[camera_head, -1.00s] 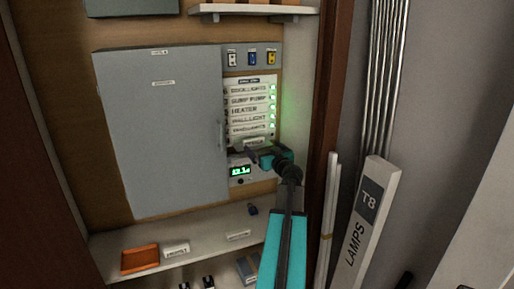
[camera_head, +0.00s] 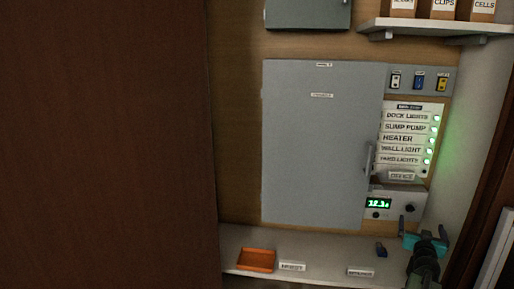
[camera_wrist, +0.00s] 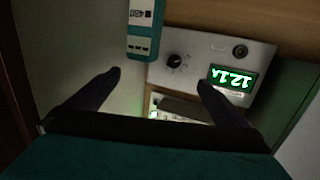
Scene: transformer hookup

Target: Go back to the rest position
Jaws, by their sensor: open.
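My gripper (camera_head: 424,228) is at the lower right of the head view, teal and black, in front of the shelf below the display unit. In the wrist view its two dark fingers (camera_wrist: 158,82) are spread apart with nothing between them. A small unit with a green lit display and a knob (camera_head: 397,203) shows just above the gripper; it also shows upside down in the wrist view (camera_wrist: 212,62). The grey cabinet door (camera_head: 318,150) is shut. No rest position is marked in view.
A label panel (camera_head: 408,140) with several green lights stands right of the door. Coloured switches (camera_head: 419,81) sit above it. A brown wooden panel (camera_head: 110,140) fills the left.

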